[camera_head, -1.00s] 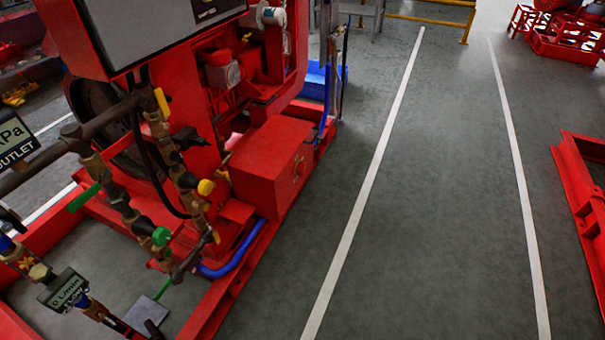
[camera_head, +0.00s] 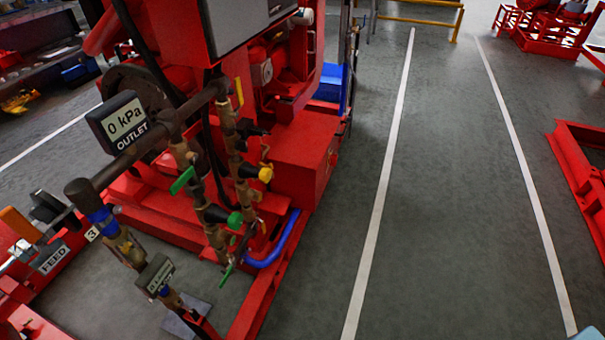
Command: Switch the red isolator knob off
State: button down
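The red diesel pumpset (camera_head: 300,160) stands left of centre in the head view. A grey panel (camera_head: 240,22) in a red frame is at its top, cut off by the picture edge. I cannot make out a red isolator knob on the parts that show. My gripper is not in view.
Brass pipework in front carries a yellow knob (camera_head: 266,174), a green knob (camera_head: 235,220) and a green lever (camera_head: 182,181). An outlet display (camera_head: 122,122) reads 0 kPa. A FEED label (camera_head: 52,258) is lower left. The floor lane (camera_head: 450,200) right of the pumpset is clear.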

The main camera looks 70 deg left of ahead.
aim_at(334, 158)
jog(key=z, duration=0.05)
jog(key=k, duration=0.9)
jog(key=u, duration=0.65)
